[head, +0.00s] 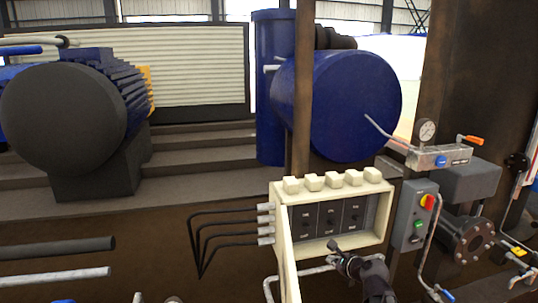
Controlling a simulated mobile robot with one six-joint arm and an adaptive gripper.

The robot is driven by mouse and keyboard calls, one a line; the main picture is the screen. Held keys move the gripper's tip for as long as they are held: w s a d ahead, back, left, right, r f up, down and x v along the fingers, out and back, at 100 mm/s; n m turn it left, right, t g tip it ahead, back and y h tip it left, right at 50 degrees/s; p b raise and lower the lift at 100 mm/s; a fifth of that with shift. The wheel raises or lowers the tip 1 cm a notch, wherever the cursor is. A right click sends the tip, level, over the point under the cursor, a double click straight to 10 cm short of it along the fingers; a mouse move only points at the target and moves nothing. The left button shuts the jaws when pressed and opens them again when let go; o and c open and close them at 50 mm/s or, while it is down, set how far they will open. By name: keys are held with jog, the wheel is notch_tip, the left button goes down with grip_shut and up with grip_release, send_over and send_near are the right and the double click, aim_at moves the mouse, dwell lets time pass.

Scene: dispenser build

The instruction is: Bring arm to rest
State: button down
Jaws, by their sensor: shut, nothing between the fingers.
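My gripper (333,245) is at the lower middle right of the head view, at the end of my dark arm. Its fingers are shut and hold nothing. It shows in front of the lower edge of an open cream control box (384,222) with a dark panel (326,217) of several knobs. I cannot tell whether it touches the box. The rest of the arm runs out of the bottom of the picture.
A gauge (427,131), an orange-handled valve block (438,157) and a flanged pipe (473,237) are further right. The cream box's door (286,262) juts forward. Blue tanks (340,100) stand behind.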

jog(key=s+a+f+n+g+h, duration=0.25)
jog(key=s+f+n+g, duration=0.45)
jog(key=n, duration=0.5)
jog(key=s+a+f+n+g+h, duration=0.1)
jog(key=s+f+n+g+h, duration=0.25)
jog(key=s+n, duration=0.7)
notch_tip(320, 180, up, 30)
jog(key=w+n+p, duration=0.1)
jog(key=p, duration=2.9)
jog(key=shift+w+r+g+y, duration=0.25)
jog(key=shift+w+g+y, duration=0.05)
jog(key=shift+g+y, duration=0.1)
jog(key=shift+d+n, duration=0.1)
jog(key=shift+n, duration=0.15)
jog(key=c, duration=0.6)
grip_release()
